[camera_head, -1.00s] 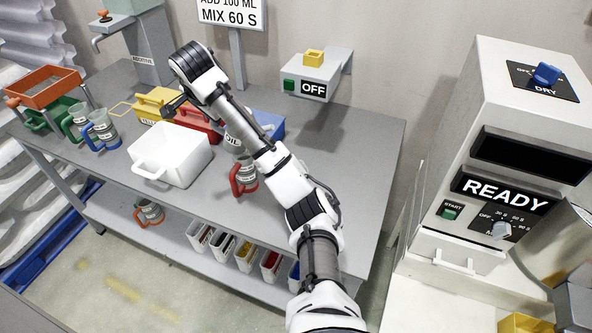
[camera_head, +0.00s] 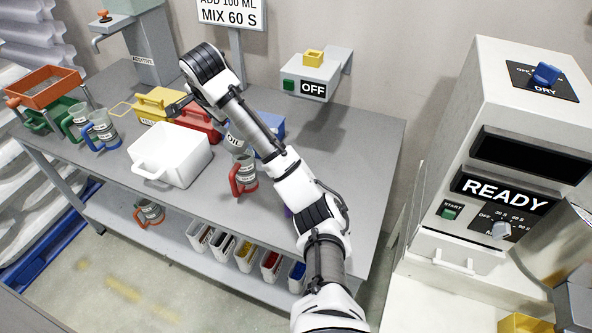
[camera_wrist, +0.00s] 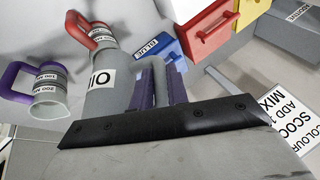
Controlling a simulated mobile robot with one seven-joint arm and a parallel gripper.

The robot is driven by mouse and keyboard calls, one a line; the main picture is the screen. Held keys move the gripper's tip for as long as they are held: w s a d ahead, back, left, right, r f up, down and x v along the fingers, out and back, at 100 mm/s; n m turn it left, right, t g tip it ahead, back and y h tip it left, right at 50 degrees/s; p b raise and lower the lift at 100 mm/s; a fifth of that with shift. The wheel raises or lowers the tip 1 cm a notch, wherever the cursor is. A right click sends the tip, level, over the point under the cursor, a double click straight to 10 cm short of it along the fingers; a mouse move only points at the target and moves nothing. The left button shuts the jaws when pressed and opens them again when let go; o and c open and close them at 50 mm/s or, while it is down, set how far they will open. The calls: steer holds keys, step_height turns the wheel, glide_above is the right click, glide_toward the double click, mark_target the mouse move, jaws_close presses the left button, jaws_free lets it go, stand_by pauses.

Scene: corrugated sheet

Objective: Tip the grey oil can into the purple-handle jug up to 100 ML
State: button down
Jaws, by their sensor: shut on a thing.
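The grey oil can (camera_wrist: 101,103) carries a white OIL label. In the wrist view my gripper (camera_wrist: 159,78) is shut on it, its fingers around a pale upright part that looks like the handle. The can looks close to upright. In the head view the can (camera_head: 236,141) is mostly hidden behind my arm. The purple-handle jug (camera_wrist: 48,92) stands apart from the can, at the left of the wrist view, with measuring labels on its side. In the head view only a bit of its purple handle (camera_head: 288,211) shows beside my arm. Its contents cannot be seen.
A red-handled jug (camera_head: 243,178) stands close to the can. A white tub (camera_head: 170,158), yellow bin (camera_head: 155,103), red bin (camera_head: 199,123) and blue bin (camera_head: 270,126) stand nearby. The grey bench (camera_head: 350,150) is clear at right. A sign post (camera_head: 238,60) rises behind.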

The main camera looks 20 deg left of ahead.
steer(key=shift+d+r+y, duration=0.4)
steer(key=shift+d+y, duration=0.15)
steer(key=shift+d, duration=0.15)
steer(key=shift+d+r+y, duration=0.35)
steer(key=shift+d+y, duration=0.2)
steer(key=shift+d, duration=0.1)
stand_by(1.2)
steer(key=shift+d+r+m+t+y, duration=0.15)
steer(key=shift+d+r+m+y, duration=0.15)
steer(key=shift+d+y, duration=0.3)
steer(key=shift+d+r+m+t+y, duration=0.15)
steer(key=shift+d+r+m+y, duration=0.2)
steer(key=shift+y, duration=0.45)
stand_by(2.2)
steer(key=a+f+h, duration=0.1)
steer(key=h, duration=0.1)
steer(key=a+f+n+h, duration=0.1)
steer(key=a+h, duration=0.1)
steer(key=shift+a, duration=0.2)
